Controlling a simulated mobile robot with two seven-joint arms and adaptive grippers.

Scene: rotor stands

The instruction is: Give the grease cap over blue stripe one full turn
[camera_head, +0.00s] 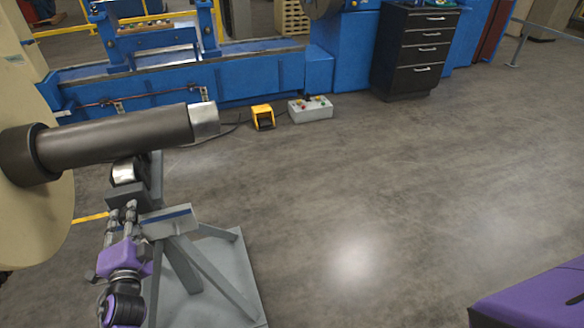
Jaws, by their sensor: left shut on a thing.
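A grey stand (215,262) carries a blue stripe (168,214) on its upper crossbar, at the lower left of the head view. A dark rotor shaft (115,138) with a silver end lies over the stand's shiny roller (128,172). My left gripper (122,208) comes up from below, with a purple body. Its fingers point up at the stand's head, just left of the blue stripe. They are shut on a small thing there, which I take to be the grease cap. The fingers and stand hide the cap, so its angle cannot be seen. My right gripper is out of view.
A large cream rotor disc (45,225) fills the left edge. Behind stand a blue machine (180,80), a yellow foot pedal (263,117), a grey button box (310,109) and a black drawer cabinet (415,50).

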